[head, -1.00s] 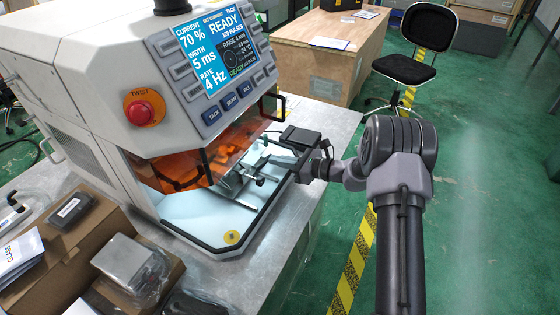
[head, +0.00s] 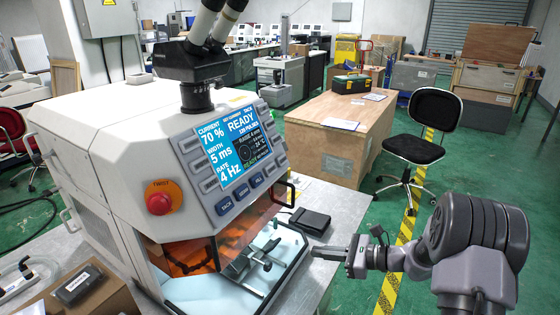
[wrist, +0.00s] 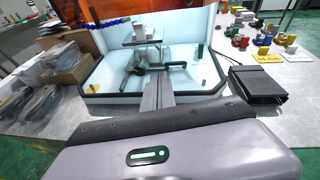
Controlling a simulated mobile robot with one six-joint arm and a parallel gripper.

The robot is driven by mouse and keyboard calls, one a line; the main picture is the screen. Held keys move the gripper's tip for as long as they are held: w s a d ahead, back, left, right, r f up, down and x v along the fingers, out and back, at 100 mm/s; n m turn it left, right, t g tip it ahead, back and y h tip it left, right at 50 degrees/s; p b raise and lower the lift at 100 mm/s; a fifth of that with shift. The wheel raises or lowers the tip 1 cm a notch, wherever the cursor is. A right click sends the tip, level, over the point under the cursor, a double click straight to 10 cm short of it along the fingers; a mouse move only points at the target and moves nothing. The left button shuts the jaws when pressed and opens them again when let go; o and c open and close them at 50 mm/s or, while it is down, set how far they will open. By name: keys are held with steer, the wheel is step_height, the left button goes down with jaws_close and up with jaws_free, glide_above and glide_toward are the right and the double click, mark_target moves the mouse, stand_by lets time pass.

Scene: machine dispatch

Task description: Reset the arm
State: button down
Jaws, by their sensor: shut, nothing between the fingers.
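My arm reaches in from the right in the head view. My gripper (head: 331,251) is shut and empty, its thin fingers pointing left at the machine's open front. The machine (head: 120,130) is a white cabinet with a lit READY screen (head: 240,145), a red knob (head: 159,203) and an orange window (head: 250,228). In the wrist view, my closed gripper (wrist: 158,92) points towards the bright chamber (wrist: 115,82). A metal fixture (wrist: 145,45) stands inside. The fingers appear in front of the chamber's dark front rim.
A black flat box (head: 309,220) lies on the metal bench right of the chamber. Cardboard boxes (wrist: 62,65) and small coloured parts (wrist: 265,40) flank the chamber in the wrist view. A wooden crate (head: 335,140) and black chair (head: 420,135) stand beyond; green floor lies between.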

steer(key=s+a+r+n+g+h, duration=0.2)
steer(key=s+a+r+n, duration=0.3)
steer(key=s+r, duration=0.25)
steer(key=s+a+r+n+g+h, duration=0.3)
steer(key=s+a+r+n, duration=0.25)
steer(key=s, duration=0.35)
steer(key=s+d+r+n+t+h, duration=0.2)
steer(key=s+n+h, duration=0.1)
steer(key=s, duration=0.4)
steer(key=s+d+r+n+t+h, duration=0.1)
steer(key=s+d+n+h, duration=0.1)
steer(key=s+n, duration=0.2)
steer(key=s, duration=0.3)
steer(key=shift+s+d+r+n+t+h, duration=0.3)
steer(key=shift+r+n+t+h, duration=0.05)
steer(key=shift+r+t+h, duration=0.05)
